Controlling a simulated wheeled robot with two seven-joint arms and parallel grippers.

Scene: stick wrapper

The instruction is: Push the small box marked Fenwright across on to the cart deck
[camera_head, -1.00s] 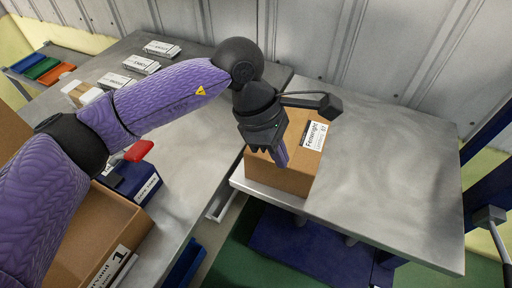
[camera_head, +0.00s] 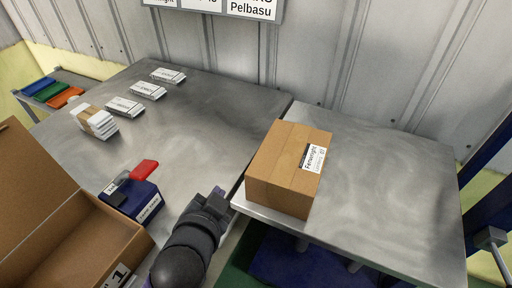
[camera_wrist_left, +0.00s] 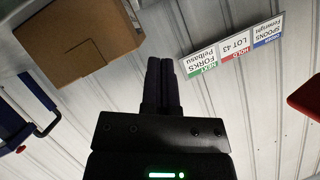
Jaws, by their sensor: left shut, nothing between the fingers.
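The brown box with the white Fenwright label (camera_head: 288,166) sits upright on the left end of the grey metal cart deck (camera_head: 395,195), beside the gap to the workbench. Its label faces up, on the right part of its top. My left gripper (camera_head: 218,192) is shut and empty, in front of the box to its left and apart from it. In the left wrist view its closed fingers (camera_wrist_left: 160,68) point at the wall, and a brown box (camera_wrist_left: 75,38) shows at upper left. My right gripper is not in view.
The workbench (camera_head: 215,105) holds several white packets (camera_head: 122,105) and a blue dispenser with a red handle (camera_head: 132,192). An open carton (camera_head: 100,240) stands at lower left. A sign (camera_head: 225,8) hangs on the wall. The deck right of the box is clear.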

